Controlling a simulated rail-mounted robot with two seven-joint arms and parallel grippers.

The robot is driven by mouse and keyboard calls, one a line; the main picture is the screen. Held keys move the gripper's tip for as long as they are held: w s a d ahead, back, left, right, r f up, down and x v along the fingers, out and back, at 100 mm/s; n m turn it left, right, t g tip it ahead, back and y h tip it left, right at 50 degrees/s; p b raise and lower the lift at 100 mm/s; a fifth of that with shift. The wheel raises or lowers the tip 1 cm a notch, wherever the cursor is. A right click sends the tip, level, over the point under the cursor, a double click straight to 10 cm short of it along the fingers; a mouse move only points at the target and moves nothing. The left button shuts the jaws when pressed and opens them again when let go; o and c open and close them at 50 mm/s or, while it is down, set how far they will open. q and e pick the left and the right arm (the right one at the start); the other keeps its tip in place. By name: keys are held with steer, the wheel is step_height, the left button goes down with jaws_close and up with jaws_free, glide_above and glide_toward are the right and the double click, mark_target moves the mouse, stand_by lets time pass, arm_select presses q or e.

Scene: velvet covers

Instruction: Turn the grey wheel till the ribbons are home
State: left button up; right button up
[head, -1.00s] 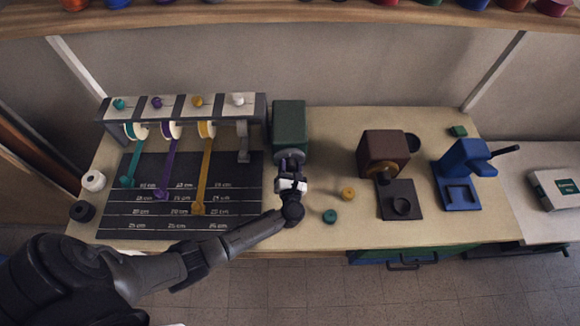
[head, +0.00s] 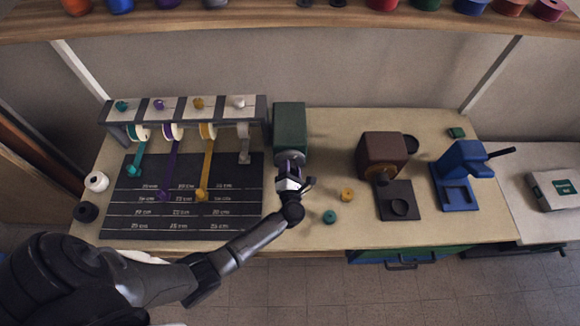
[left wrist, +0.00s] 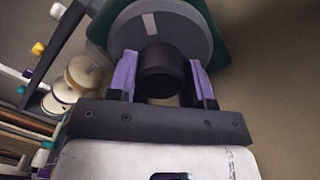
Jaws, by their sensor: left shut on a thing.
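The grey wheel (head: 291,157) sits on the front of a green box (head: 289,124). In the left wrist view the grey wheel (left wrist: 195,42) carries a pale mark and a black round knob (left wrist: 160,88). My left gripper (head: 289,170) is shut on the knob, one purple finger on each side. Left of the box, a teal ribbon (head: 138,155), a purple ribbon (head: 169,170) and a gold ribbon (head: 206,172) hang from spools over a dark marked board (head: 238,205). The purple one reaches about as far down as the gold. My right gripper is out of view.
A short grey strip (head: 244,150) hangs at the rack's right end. A teal ring (head: 329,217) and a yellow ring (head: 347,195) lie right of my gripper. A brown machine (head: 382,152) and a blue press (head: 458,165) stand farther right.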

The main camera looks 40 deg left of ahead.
arm_select(q)
steer(key=m+p, duration=0.1)
steer(key=m, duration=0.2)
steer(key=shift+m, duration=0.4)
steer(key=m+p, duration=0.2)
steer(key=m, duration=0.2)
steer(key=shift+r, duration=0.1)
steer(key=m+p, duration=0.1)
steer(key=m, duration=0.4)
steer(key=shift+m+p, duration=0.65)
steer(key=shift+m, duration=1.05)
steer(key=o, duration=0.9)
